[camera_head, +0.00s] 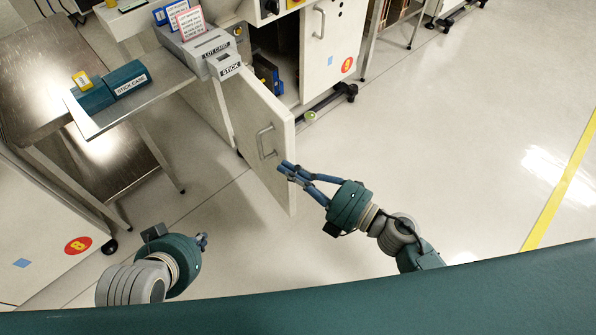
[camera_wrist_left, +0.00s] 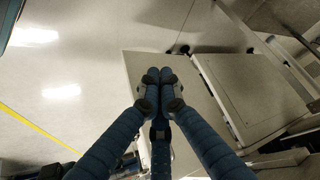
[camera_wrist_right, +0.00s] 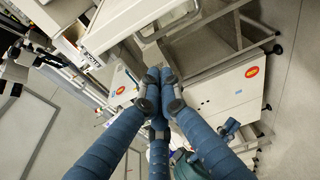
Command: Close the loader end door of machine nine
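The loader end door (camera_head: 255,120) of machine nine (camera_head: 328,40) stands open, swung out from the cabinet's left end toward me. Its face with a bar handle (camera_head: 266,141) shows in the head view. The inside of the cabinet is visible beside it. My right gripper (camera_head: 285,168) is at the door's free edge, its fingertips overlapping that edge in the picture; contact cannot be told. Its fingers are together and empty in the right wrist view (camera_wrist_right: 153,76). My left gripper (camera_head: 203,240) is low at the left, apart from the door, with fingers together and empty in the left wrist view (camera_wrist_left: 159,76).
Another cabinet with a red label (camera_head: 78,246) is at lower left. A caster foot (camera_head: 350,91) juts out under machine nine. The floor at right is clear.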

